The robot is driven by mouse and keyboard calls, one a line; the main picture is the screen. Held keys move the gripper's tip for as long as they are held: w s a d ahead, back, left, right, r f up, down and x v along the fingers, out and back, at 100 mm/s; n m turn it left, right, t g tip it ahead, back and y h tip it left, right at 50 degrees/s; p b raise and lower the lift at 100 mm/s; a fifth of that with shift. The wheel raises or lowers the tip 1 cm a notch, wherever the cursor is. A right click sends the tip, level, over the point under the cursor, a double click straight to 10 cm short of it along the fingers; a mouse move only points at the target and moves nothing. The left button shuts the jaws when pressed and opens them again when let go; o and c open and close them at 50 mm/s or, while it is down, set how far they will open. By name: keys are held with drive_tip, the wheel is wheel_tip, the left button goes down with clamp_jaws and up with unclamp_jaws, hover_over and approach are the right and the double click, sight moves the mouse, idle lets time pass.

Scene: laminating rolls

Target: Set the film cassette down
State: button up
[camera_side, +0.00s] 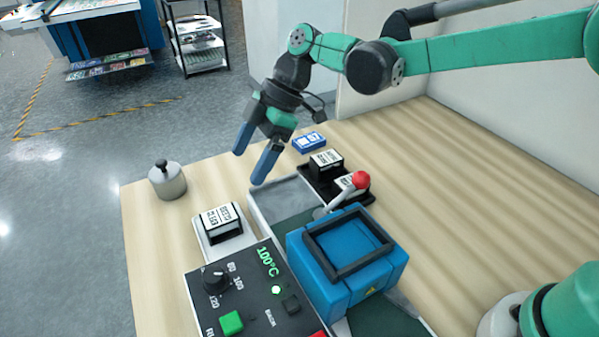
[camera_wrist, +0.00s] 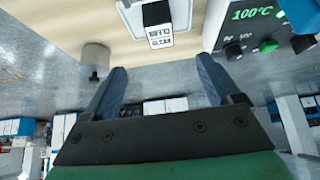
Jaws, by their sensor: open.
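One film cassette, a black block with a white printed label (camera_side: 222,219), sits on a white tray (camera_side: 240,240) left of the machine. It also shows in the wrist view at the top (camera_wrist: 156,14). A second black cassette with a white label (camera_side: 326,162) sits on a black tray (camera_side: 368,199) behind the machine. My gripper (camera_side: 248,167) is open and empty, raised above the table's far side, apart from both cassettes. In the wrist view its two blue fingers (camera_wrist: 162,66) are spread with nothing between them.
The blue laminating machine (camera_side: 345,285) has a red-knobbed lever (camera_side: 361,180). A control panel reading 100°C (camera_side: 250,290) stands beside it. A grey weight with a knob (camera_side: 168,182) is at the table's left edge. A small blue box (camera_side: 309,142) lies at the back. The wooden table is clear at right.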

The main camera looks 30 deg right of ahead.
drive_tip(key=s+d+r+m+t+h, duration=0.1)
drive_tip(key=s+d+m+t+h, duration=0.2)
drive_tip(key=s+d+m, duration=0.3)
drive_tip(key=s+d+r+m+t+h, duration=0.1)
drive_tip(key=s+d+m+t+h, duration=0.2)
drive_tip(key=d+m, duration=0.9)
drive_tip(key=s+d+t, duration=0.1)
drive_tip(key=s+d, duration=0.1)
drive_tip(key=s, duration=0.1)
drive_tip(key=shift+s+d+h, duration=0.2)
drive_tip(key=shift+s+h, duration=0.1)
drive_tip(key=shift+s, duration=0.1)
